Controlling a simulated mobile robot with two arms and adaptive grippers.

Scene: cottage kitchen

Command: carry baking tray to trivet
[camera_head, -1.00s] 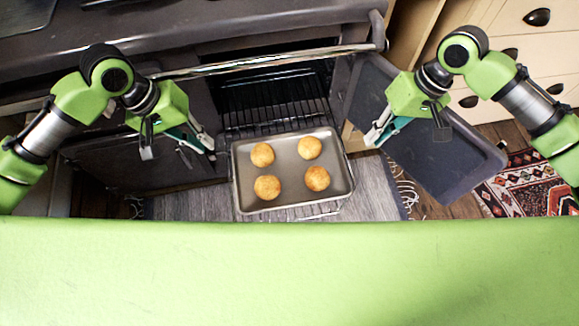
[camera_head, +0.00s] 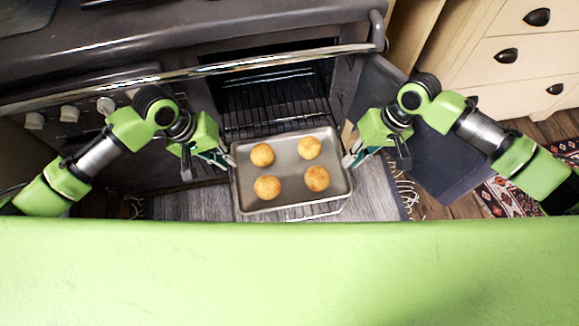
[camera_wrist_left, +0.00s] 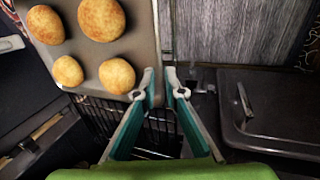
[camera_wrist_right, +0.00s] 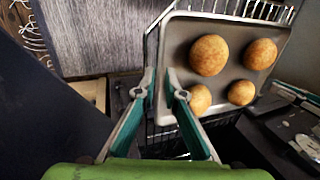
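The grey metal baking tray (camera_head: 285,198) holds several round golden buns (camera_head: 310,148) and sits on the pulled-out rack at the oven's mouth. My left gripper (camera_head: 230,162) is at the tray's left side. In the left wrist view its fingertips (camera_wrist_left: 160,80) stand slightly apart around the tray rim. My right gripper (camera_head: 348,160) is at the tray's right side. In the right wrist view its fingertips (camera_wrist_right: 160,82) also stand slightly apart, with the rim between them. Firm contact is not clear on either side. I see no trivet.
The oven rack (camera_head: 275,105) runs back into the dark oven, and a metal rail (camera_head: 210,68) crosses above. An open oven door (camera_head: 440,155) stands on the right, under my right arm. Drawers (camera_head: 520,60) are at the upper right. A grey mat (camera_head: 190,205) lies below.

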